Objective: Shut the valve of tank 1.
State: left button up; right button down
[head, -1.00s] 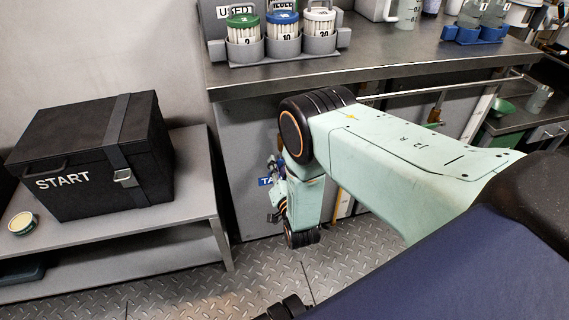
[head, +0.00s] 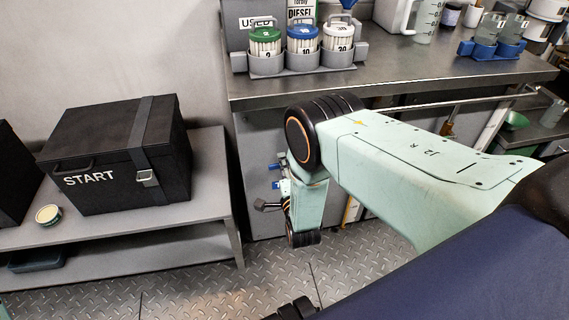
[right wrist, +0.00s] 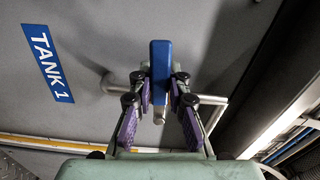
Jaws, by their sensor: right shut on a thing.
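The valve of tank 1 has a blue lever (right wrist: 161,62), which points up in the right wrist view. A grey pipe (right wrist: 113,84) runs behind it, partly hidden by the fingers. The blue TANK 1 label (right wrist: 47,63) is on the grey panel to the left. My right gripper (right wrist: 161,88) is shut on the blue lever, one purple-padded finger on each side. In the head view my right gripper (head: 272,192) is small and partly hidden behind my wrist at the cabinet front. My left gripper is not in view.
A steel counter (head: 400,78) with a rack of tubes (head: 305,62) stands above the cabinet front. A low grey bench (head: 205,195) with a black START case (head: 110,160) is at the left. Bare tread-plate floor (head: 200,285) lies in front.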

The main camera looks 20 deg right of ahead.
jog(key=shift+a+r+m+p, duration=0.15)
jog(key=shift+r+m+p, duration=0.25)
jog(key=shift+m, duration=0.4)
jog(key=shift+w+r, duration=0.1)
jog(key=c, duration=1.3)
grip_release()
jog(key=shift+r, duration=0.1)
jog(key=shift+o, duration=0.2)
jog(key=v, duration=1.2)
